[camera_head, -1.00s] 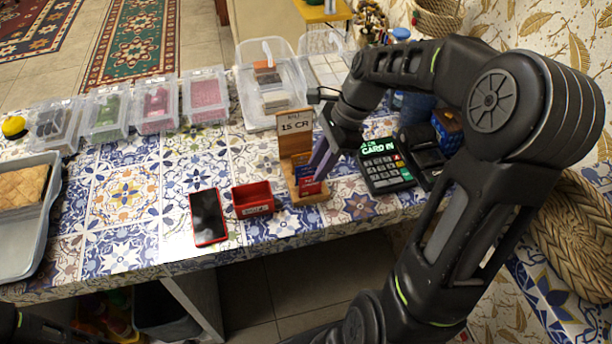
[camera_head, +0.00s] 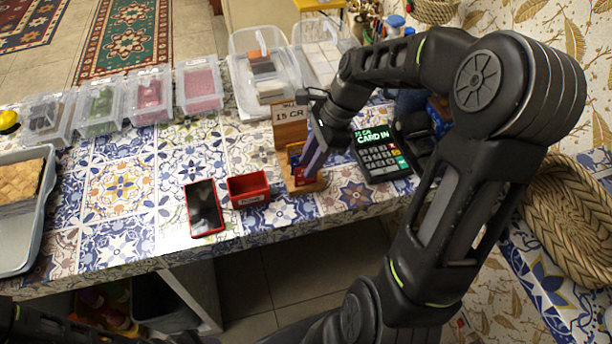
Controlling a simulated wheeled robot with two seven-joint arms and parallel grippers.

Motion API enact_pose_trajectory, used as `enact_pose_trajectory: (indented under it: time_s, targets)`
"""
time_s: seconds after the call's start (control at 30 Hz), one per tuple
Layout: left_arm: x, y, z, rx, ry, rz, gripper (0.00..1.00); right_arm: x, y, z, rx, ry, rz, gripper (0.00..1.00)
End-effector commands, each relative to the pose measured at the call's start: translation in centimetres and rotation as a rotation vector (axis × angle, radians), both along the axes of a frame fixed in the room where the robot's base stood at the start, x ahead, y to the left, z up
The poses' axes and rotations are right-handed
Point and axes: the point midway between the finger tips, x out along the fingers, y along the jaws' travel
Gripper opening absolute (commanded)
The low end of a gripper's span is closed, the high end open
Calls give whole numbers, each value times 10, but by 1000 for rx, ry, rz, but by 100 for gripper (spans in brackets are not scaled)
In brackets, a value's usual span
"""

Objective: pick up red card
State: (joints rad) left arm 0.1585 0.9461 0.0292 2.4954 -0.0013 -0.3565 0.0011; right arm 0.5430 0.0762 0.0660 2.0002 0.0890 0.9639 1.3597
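A wooden stand (camera_head: 290,134) with a "15 CR" sign stands near the table's front edge. A small red card (camera_head: 299,178) shows low on the stand, with a blue card (camera_head: 296,157) above it; both are partly covered by my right gripper. My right gripper (camera_head: 311,165) points down at the cards from the right. Its fingers look edge-on, so I cannot tell whether they are open, or whether they touch the red card. My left gripper is not in view; only dark parts of my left arm show at the bottom left.
A card terminal (camera_head: 380,155) reading "CARD IN" stands right of the stand. A red box (camera_head: 248,189) and a phone (camera_head: 204,209) lie to its left. Clear plastic boxes (camera_head: 150,97) line the back. A woven basket (camera_head: 575,215) is at the right. The left-middle tiles are free.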

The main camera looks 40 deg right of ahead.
Motion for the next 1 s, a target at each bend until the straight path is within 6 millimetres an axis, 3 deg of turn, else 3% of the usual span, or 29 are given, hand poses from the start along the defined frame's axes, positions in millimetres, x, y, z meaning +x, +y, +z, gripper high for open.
enact_pose_trajectory:
  time_s: [0.4,1.0]
  targets:
    - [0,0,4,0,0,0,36,7,20,-44,1,2,1,28]
    - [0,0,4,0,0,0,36,8,20,-45,0,1,0,28]
